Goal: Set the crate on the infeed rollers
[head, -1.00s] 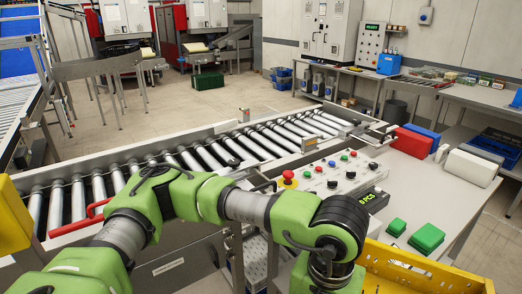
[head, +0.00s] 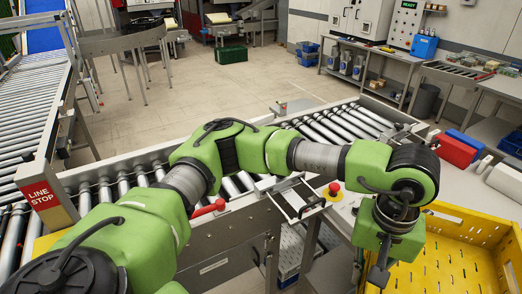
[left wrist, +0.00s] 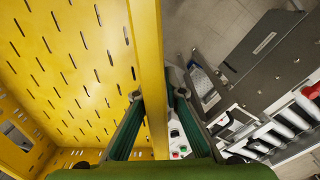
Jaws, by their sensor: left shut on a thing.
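The yellow crate (head: 455,232) is at the lower right of the head view, cut off by the frame edge. Its slotted floor shows, and I see nothing in the visible part. My left gripper (head: 378,276) is at the crate's near left side. In the left wrist view the two fingers of my left gripper (left wrist: 155,95) are shut on the yellow crate's rim (left wrist: 148,60), one on each side. The infeed rollers (head: 325,130) run across the middle of the head view, left of and beyond the crate. My left arm hides part of them. My right gripper is out of view.
A red stop button (head: 333,188) stands beside the rollers, close to my left arm. A red bin (head: 455,150) and a blue bin (head: 466,140) stand beyond the crate. A LINE STOP sign (head: 42,193) is at the left. The visible rollers are clear.

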